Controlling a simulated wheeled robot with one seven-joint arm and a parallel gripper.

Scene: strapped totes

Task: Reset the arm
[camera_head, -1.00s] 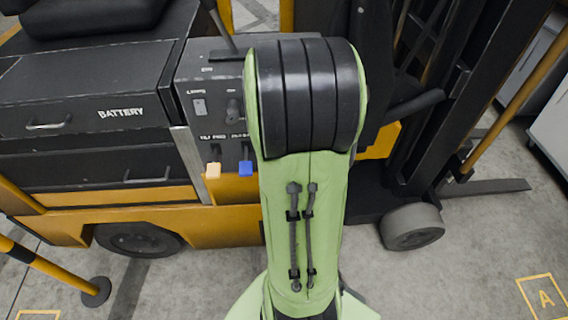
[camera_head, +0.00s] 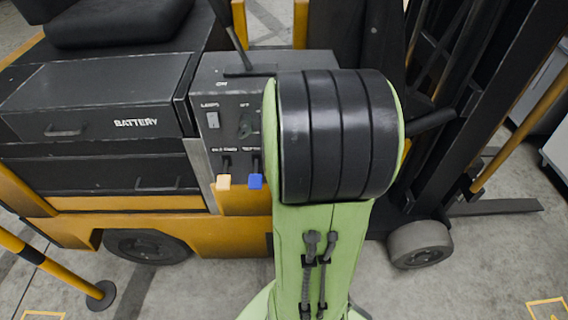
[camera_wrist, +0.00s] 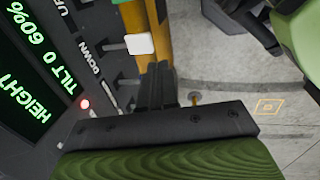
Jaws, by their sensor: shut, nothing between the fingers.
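My gripper (camera_wrist: 158,80) shows in the wrist view as dark fingers closed together, with nothing between them. The forklift's panel (camera_head: 212,118) carries a beige-knobbed lever (camera_head: 223,182) and a blue-knobbed lever (camera_head: 255,181).
A tall dark lever (camera_head: 230,35) rises above the panel. The forklift's black mast (camera_head: 465,110) stands to the right of my arm. A yellow and black barrier post (camera_head: 101,294) stands at lower left. Grey floor is open in front and at right.

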